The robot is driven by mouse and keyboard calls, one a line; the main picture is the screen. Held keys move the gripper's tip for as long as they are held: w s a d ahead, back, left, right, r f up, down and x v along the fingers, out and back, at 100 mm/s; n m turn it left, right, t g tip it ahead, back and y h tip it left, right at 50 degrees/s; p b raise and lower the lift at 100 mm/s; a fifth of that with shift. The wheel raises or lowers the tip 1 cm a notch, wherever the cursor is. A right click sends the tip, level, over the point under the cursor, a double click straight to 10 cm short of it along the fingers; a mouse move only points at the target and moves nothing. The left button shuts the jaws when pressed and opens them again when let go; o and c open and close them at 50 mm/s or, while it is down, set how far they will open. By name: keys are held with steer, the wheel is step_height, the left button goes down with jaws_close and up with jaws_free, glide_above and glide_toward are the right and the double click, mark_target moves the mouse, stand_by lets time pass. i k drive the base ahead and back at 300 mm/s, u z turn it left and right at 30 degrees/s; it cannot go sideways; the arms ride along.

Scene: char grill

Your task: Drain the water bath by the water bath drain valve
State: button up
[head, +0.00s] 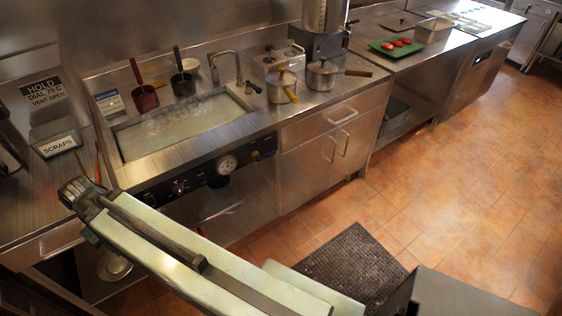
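The water bath (185,126) is a rectangular basin set into the steel counter, with pale, cloudy water in it.
A faucet (238,75) stands behind the bath. A dark mat (354,262) lies on open tiled floor.

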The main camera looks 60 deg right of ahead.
mark_target(268, 156)
steer(key=u, duration=1.7)
steer(key=i, duration=1.3)
steer(key=z, duration=4.35)
steer(key=i, duration=1.05)
steer(key=u, duration=0.05)
